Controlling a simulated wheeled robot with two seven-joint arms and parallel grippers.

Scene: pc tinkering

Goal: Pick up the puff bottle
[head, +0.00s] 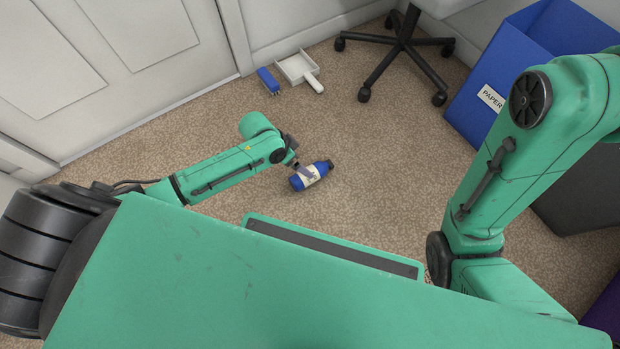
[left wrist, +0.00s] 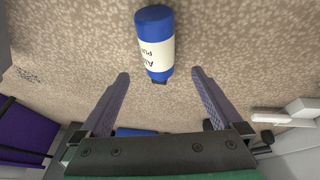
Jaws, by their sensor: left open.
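The puff bottle (head: 315,174) is blue with a white label and a dark cap, lying on the carpet. In the left wrist view the bottle (left wrist: 155,45) is ahead of the fingertips, its dark cap end pointing towards the gap between them. My left gripper (head: 299,172) is at the bottle in the head view, partly overlapping its left end. In the left wrist view my left gripper (left wrist: 160,74) has its two fingers spread, with nothing held between them. Whether a finger touches the bottle cannot be told. My right gripper is out of view; only the right arm shows.
A white dustpan (head: 298,69) and a blue brush (head: 268,80) lie by the wall. A black chair base (head: 404,45) stands behind. A blue paper bin (head: 530,65) is at the right. The carpet around the bottle is clear.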

